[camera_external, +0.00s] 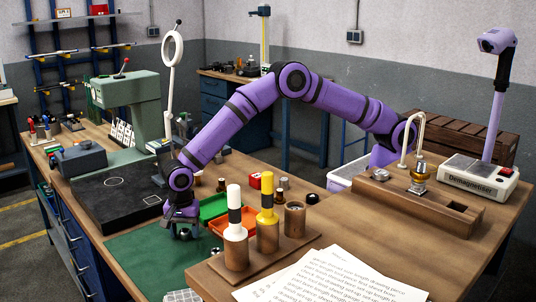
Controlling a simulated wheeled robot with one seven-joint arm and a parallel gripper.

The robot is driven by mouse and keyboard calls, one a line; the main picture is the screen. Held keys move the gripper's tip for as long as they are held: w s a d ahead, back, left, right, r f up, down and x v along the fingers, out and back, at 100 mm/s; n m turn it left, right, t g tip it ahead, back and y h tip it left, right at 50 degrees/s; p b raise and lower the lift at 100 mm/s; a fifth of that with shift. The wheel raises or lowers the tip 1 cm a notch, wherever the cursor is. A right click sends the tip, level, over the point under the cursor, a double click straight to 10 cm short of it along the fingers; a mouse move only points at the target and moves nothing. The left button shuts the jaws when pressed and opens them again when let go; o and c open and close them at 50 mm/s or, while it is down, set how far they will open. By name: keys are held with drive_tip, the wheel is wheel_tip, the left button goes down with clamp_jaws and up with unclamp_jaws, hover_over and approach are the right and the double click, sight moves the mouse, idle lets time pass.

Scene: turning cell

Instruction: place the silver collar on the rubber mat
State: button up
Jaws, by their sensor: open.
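A green mat (140,262), which looks like the rubber mat, lies flat on the bench at the front left. My gripper (182,228) points down just above the mat's back right part. It is open. A small, shiny, greyish round thing (184,234) shows at the fingertips, low over or on the mat. It may be the silver collar, but it is too small and too covered by the fingers to be sure. I cannot tell whether the fingers touch it.
A green tray (213,206) and an orange tray (235,223) sit just right of my gripper. A wooden stand (262,253) with upright handled gauges is in front of them. A black plate (88,200) lies behind the mat. The mat's front left is clear.

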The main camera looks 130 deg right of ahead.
wheel_tip(320, 180, up, 12)
wheel_tip(320, 180, up, 16)
drive_tip(key=f+n+t, duration=0.1)
drive_tip(key=n, duration=0.5)
hover_over(184, 230)
drive_tip(key=s+a, duration=0.7)
drive_tip(key=a, duration=0.1)
drive_tip(key=s+a+r+n+t, duration=0.2)
drive_tip(key=s+a+r+n, duration=0.55)
drive_tip(key=s+r, duration=0.45)
drive_tip(key=s+a+r+n+t, duration=0.1)
drive_tip(key=s+a+n, duration=0.2)
drive_tip(key=s, duration=0.5)
drive_tip(key=s+a+r+n, duration=0.1)
drive_tip(key=s+a+n, duration=0.15)
drive_tip(key=s, duration=0.65)
drive_tip(key=s+a+f+n, duration=0.1)
drive_tip(key=s+n, duration=0.3)
drive_tip(key=s, duration=0.4)
drive_tip(key=s+a+f+n+t, duration=0.1)
drive_tip(key=s+a+f+n, duration=0.1)
drive_tip(key=s, duration=0.6)
drive_tip(key=shift+s+f+n, duration=0.3)
drive_tip(key=shift+f+n, duration=0.45)
drive_tip(key=shift+n, duration=0.25)
